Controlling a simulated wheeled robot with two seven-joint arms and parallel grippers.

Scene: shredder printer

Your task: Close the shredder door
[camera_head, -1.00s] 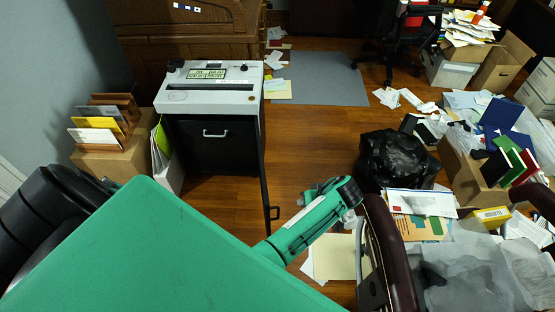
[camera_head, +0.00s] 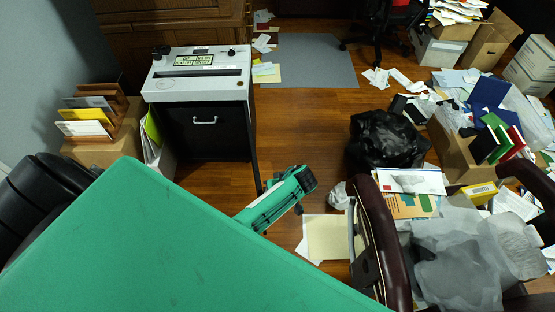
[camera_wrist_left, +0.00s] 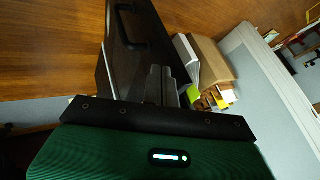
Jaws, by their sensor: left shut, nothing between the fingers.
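The shredder (camera_head: 198,75) stands at the left of the head view, with a pale top and a dark front compartment. A black panel with a handle (camera_head: 204,121) fills this front. The shredder door (camera_head: 254,150) shows edge-on as a thin dark strip, swung open from the right side; its near end is hidden behind my left arm. My green left wrist (camera_head: 270,203) is close beside that end; contact cannot be told. In the wrist view the grey fingers of my left gripper (camera_wrist_left: 162,86) are shut and empty, overlapping a dark panel with a handle. My right gripper is out of view.
A black bag (camera_head: 386,140) and a box with books (camera_head: 462,165) lie to the right. A dark red chair armrest (camera_head: 380,235) is near front right. A letter rack (camera_head: 92,118) stands left of the shredder. Open floor (camera_head: 305,130) lies right of the door.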

